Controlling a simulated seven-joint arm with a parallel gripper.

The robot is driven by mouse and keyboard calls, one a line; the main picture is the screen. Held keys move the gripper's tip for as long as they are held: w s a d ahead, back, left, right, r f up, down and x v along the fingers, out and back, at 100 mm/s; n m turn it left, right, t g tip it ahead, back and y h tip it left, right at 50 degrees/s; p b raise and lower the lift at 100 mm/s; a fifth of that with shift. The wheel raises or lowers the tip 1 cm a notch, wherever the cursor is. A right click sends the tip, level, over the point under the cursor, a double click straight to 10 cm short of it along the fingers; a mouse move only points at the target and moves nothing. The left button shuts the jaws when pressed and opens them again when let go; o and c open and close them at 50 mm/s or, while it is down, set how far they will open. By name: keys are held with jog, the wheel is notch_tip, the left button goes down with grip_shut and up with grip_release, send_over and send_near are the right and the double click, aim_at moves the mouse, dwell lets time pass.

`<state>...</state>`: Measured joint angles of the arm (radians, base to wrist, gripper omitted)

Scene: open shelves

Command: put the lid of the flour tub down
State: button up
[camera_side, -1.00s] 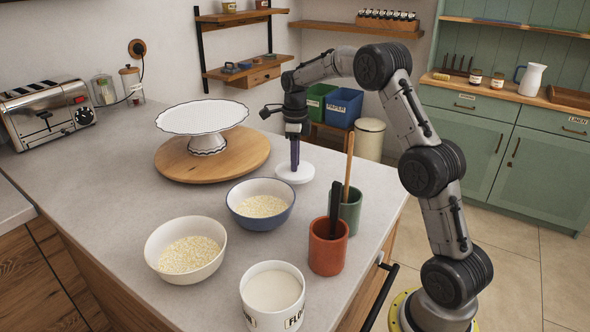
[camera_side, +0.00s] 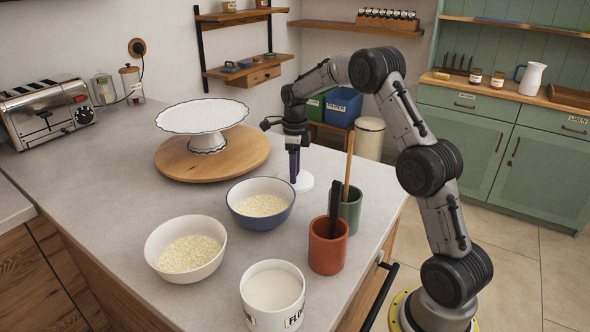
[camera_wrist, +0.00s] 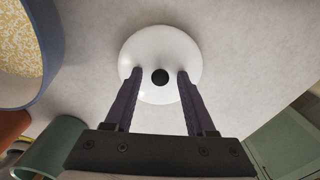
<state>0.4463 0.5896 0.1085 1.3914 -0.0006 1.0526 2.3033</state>
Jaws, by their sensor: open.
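The flour tub's lid (camera_side: 303,184) is a white disc lying on the grey worktop, right of the cake stand. In the wrist view the lid (camera_wrist: 160,45) shows its dark round knob (camera_wrist: 160,77). My gripper (camera_side: 294,180) is right over the lid. In the wrist view my gripper (camera_wrist: 160,78) has its fingers apart, one on each side of the knob, with a gap on both sides. The flour tub (camera_side: 273,300) stands at the front of the worktop, white, without a lid and full of flour.
A blue bowl (camera_side: 261,218) and a white bowl (camera_side: 186,268) hold pale flakes. A terracotta pot (camera_side: 327,252) and a green pot (camera_side: 350,215) with tall utensils stand near the right edge. A cake stand (camera_side: 202,118) sits on a round wooden board (camera_side: 190,168).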

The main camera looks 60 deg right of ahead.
notch_tip(320, 180, up, 12)
jog(key=s+a+r+n+t, duration=0.1)
jog(key=s+a+r+n, duration=0.3)
jog(key=a+r+n, duration=0.15)
jog(key=s+a+r+n+t, duration=0.1)
jog(key=s+a+n+t, duration=0.2)
jog(key=s+a+n, duration=1.2)
jog(key=s+a+f+n+t, duration=0.1)
jog(key=s+f+n, duration=0.4)
jog(key=s+n, duration=0.5)
jog(key=shift+s+a+n+t, duration=0.25)
jog(key=shift+s+n+t, duration=0.05)
jog(key=shift+n, duration=0.15)
